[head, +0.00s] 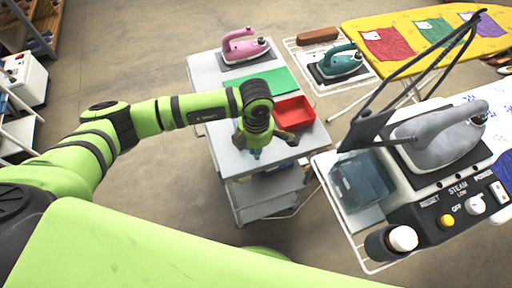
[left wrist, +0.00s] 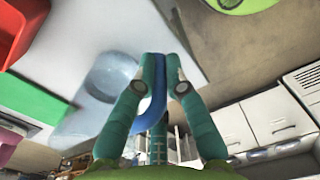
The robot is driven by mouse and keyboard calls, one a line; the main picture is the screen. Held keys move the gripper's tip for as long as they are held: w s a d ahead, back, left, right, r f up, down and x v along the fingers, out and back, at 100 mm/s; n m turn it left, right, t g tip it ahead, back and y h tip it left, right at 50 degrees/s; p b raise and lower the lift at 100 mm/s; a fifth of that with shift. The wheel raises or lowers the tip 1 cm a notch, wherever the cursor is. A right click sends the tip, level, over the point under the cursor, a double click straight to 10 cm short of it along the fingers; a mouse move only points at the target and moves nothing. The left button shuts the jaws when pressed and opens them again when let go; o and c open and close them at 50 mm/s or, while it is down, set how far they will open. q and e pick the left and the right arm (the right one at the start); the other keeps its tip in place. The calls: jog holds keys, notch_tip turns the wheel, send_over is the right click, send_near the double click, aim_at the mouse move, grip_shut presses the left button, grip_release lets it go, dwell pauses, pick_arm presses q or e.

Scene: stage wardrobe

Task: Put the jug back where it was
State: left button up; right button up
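The jug (left wrist: 102,78) shows in the left wrist view as a clear, pale body with a blue handle (left wrist: 159,88). My left gripper (left wrist: 164,62) has its teal fingers on either side of this handle, close in at the tips, and looks shut on it. In the head view my left gripper (head: 256,150) is over the front part of the grey trolley (head: 218,160), left of the red tray. The jug cannot be made out there, behind my wrist. Whether the jug touches the trolley top is unclear. My right gripper is not in view.
The trolley also holds a red tray (head: 294,112), a green mat (head: 262,84) and a pink iron (head: 245,47). Right of it stands the steam station with a grey iron (head: 440,135) and a bluish tank (head: 362,183). A teal iron (head: 340,62) sits farther back.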

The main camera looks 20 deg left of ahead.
pick_arm(q)
jog(key=shift+o, duration=1.2)
jog(key=shift+r, duration=0.15)
notch_tip(320, 180, up, 11)
jog(key=shift+w+r+b, duration=0.1)
jog(key=shift+b, duration=1.1)
jog(key=shift+r, duration=0.4)
